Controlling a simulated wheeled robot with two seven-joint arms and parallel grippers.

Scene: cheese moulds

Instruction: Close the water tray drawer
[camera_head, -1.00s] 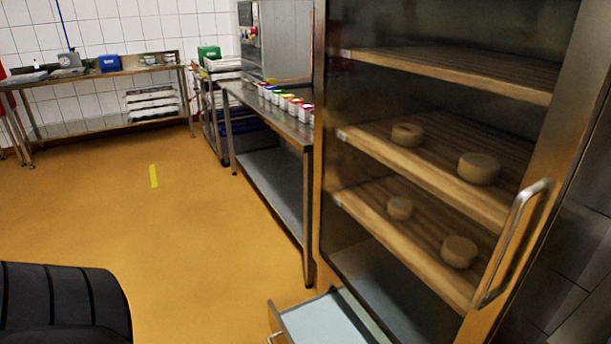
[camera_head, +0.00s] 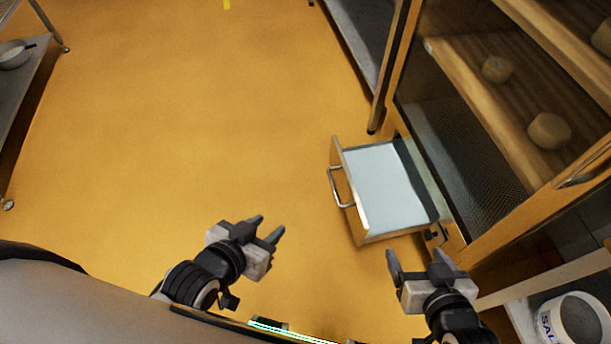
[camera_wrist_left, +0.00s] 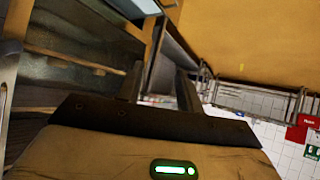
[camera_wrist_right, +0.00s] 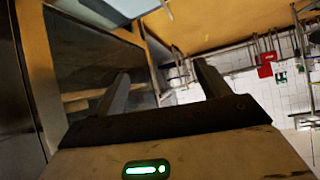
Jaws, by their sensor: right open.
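The water tray drawer (camera_head: 360,222) is pulled out at the foot of the glass-fronted cheese cabinet, with a pale, light-blue inside. Its metal handle (camera_head: 338,190) is on the front panel, facing left in the head view. My left gripper (camera_head: 268,226) is empty and open, to the lower left of the drawer and apart from it. My right gripper (camera_head: 415,256) is empty and open, just below the drawer's near side in the picture; I cannot tell whether they are close in depth.
The cabinet (camera_head: 470,160) stands right of the drawer, with cheeses on its shelves. A steel table (camera_head: 365,40) is beyond it. A white salt tub (camera_head: 575,320) is at the lower right. Another table (camera_head: 25,100) is at far left. The orange floor left of the drawer is clear.

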